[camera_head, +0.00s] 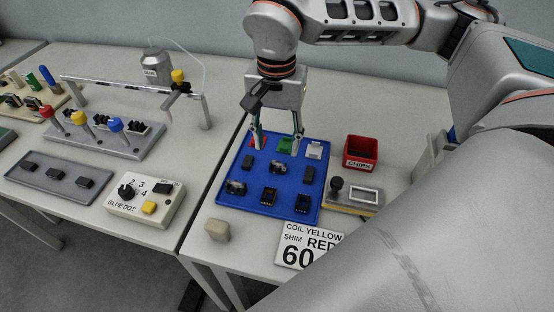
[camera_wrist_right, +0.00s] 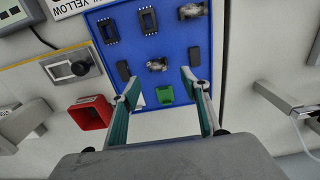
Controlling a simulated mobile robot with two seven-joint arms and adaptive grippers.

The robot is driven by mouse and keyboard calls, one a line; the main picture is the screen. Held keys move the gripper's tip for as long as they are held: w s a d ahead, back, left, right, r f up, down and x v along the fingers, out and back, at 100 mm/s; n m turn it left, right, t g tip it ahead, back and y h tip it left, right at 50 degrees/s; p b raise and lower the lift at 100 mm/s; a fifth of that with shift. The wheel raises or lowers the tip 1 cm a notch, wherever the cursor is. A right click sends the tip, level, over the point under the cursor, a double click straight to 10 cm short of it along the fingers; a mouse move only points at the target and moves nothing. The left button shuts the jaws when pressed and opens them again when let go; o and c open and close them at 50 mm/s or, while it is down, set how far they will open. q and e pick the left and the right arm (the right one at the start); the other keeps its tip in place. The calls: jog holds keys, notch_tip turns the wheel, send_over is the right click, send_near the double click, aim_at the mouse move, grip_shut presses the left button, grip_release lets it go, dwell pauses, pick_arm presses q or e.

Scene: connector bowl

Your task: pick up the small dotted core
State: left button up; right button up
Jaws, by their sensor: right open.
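My right gripper (camera_head: 277,146) is open above the far part of the blue tray (camera_head: 229,195), its fingers pointing down. In the right wrist view its fingertips (camera_wrist_right: 159,82) stand apart, with the green part (camera_wrist_right: 164,94) between them and nothing gripped. Two plain dark blocks (camera_head: 248,162) (camera_head: 308,173) lie on the tray, with a metallic coil-like part (camera_head: 278,168) between them. Another metallic part (camera_head: 236,187) and two black framed parts (camera_head: 268,196) (camera_head: 302,203) lie nearer. I cannot make out dots on any part. My left gripper is not in view.
A red CHIPS bin (camera_head: 361,153) and a grey fixture (camera_head: 353,198) stand right of the tray. A sign (camera_head: 309,246) lies in front, with a beige block (camera_head: 217,230) to its left. A glue dot box (camera_head: 145,201) and grey tray (camera_head: 62,183) are farther left.

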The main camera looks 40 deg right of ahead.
aim_at(277, 164)
jog(key=f, duration=0.6)
jog(key=shift+s+f+b, duration=0.2)
jog(key=shift+f+b, duration=0.1)
jog(key=shift+f, duration=0.05)
jog(key=c, duration=1.2)
